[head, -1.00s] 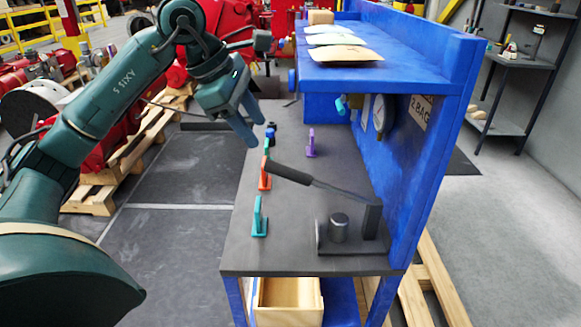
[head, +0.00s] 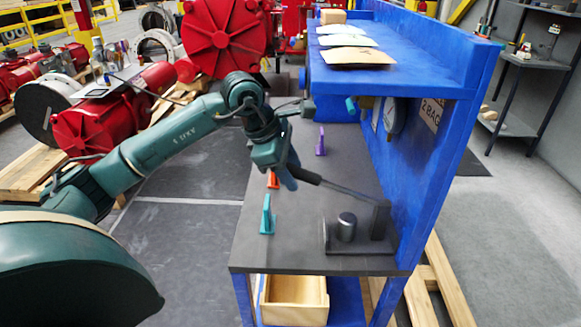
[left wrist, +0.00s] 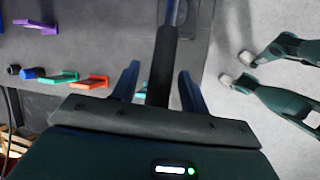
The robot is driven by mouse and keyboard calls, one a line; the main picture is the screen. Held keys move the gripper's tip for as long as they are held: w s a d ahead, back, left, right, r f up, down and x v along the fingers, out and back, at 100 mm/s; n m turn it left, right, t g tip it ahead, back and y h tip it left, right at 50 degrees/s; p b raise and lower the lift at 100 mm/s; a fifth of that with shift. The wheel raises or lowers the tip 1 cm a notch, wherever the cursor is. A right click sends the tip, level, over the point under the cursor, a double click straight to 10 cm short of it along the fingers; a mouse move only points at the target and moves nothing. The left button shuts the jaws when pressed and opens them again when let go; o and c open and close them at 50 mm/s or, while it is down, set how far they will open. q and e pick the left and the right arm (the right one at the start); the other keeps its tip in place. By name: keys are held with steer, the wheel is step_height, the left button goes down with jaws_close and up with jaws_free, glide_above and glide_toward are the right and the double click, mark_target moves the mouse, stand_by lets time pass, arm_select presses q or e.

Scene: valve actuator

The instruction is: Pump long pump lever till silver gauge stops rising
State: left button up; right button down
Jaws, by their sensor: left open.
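The long pump lever has a black grip (head: 307,175) and a thin grey rod that slopes down right to the pump block (head: 379,219). A short metal cylinder (head: 346,226) stands beside the block on the same base. My left gripper (head: 288,177) is at the free end of the grip. In the left wrist view the grip (left wrist: 162,65) lies between the two spread blue fingers of the gripper (left wrist: 158,85), with gaps on both sides. A round, pale gauge (head: 393,114) hangs on the blue wall, seen nearly edge-on; its reading is unreadable.
The dark bench top (head: 300,240) bears a teal handle (head: 267,216), an orange one (head: 272,179) and a purple one (head: 321,141). A blue shelf (head: 370,78) overhangs the bench's right side. A wooden drawer (head: 294,300) is below.

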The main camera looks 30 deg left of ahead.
arm_select(q)
jaws_close()
stand_by(0.4)
